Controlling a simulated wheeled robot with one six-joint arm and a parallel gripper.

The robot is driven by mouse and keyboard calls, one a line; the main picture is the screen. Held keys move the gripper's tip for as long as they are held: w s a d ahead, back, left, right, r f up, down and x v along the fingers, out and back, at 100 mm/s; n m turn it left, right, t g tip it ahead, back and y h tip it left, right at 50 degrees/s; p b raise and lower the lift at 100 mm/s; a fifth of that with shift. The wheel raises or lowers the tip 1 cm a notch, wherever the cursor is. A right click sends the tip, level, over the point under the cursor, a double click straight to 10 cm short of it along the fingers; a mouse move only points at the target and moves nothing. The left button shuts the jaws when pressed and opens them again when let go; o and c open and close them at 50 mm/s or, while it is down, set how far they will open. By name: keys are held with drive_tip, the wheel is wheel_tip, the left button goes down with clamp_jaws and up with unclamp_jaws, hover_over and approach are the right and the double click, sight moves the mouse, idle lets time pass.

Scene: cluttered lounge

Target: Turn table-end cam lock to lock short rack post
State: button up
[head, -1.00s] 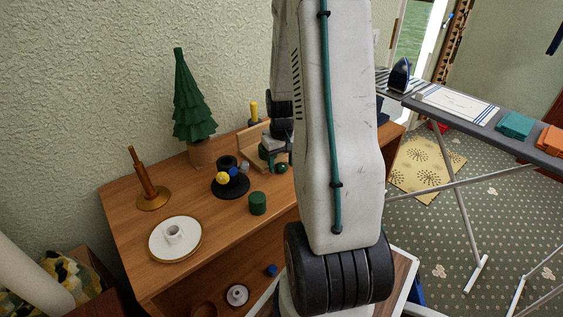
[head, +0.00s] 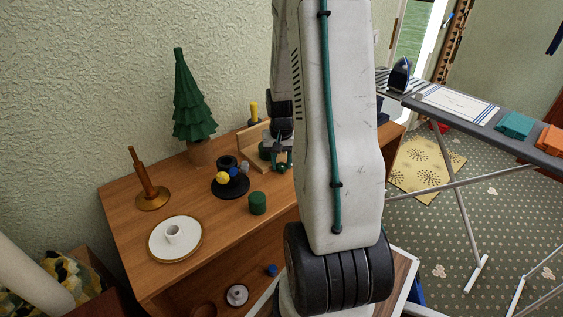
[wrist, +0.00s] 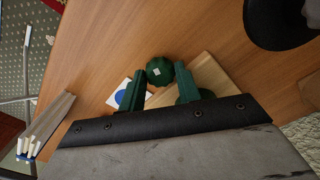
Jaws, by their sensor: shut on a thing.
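My gripper (wrist: 160,88) has its two green fingers on either side of a round dark green knob (wrist: 160,70) with a small white mark, in the wrist view. The knob, which looks like the cam lock, also shows under the gripper in the head view (head: 282,167). It sits beside a pale wooden rack (head: 252,138) at the far end of the wooden table (head: 130,240). The rack's board shows right of the knob in the wrist view (wrist: 208,72). My gripper and arm hide part of the rack; I cannot make out its short post.
A black stand with coloured balls (head: 232,185), a green cylinder (head: 257,204), a plate with a cup (head: 160,245), a brown spindle (head: 150,185) and a toy tree (head: 194,105) stand on the table. An ironing board (head: 470,110) is at the right.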

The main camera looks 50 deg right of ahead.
sight(281, 164)
drive_tip(key=o, duration=1)
drive_tip(key=n, duration=0.4)
drive_tip(key=shift+w+a, duration=0.1)
drive_tip(key=shift+n, duration=0.3)
wheel_tip(281, 164, up, 8)
drive_tip(key=shift+r, duration=0.1)
drive_tip(key=shift+s+a+r+n+t, duration=0.15)
drive_tip(key=shift+s+a+r+n, duration=0.45)
drive_tip(key=shift+a+r, duration=2.4)
drive_tip(key=shift+s+a+r+n+t, duration=0.1)
drive_tip(key=shift+s+a+r+n, duration=0.5)
drive_tip(key=shift+a+r, duration=2.4)
drive_tip(key=shift+s+a+r+n+t, duration=0.25)
drive_tip(key=shift+s+a+r, duration=0.75)
drive_tip(key=shift+a, duration=3.85)
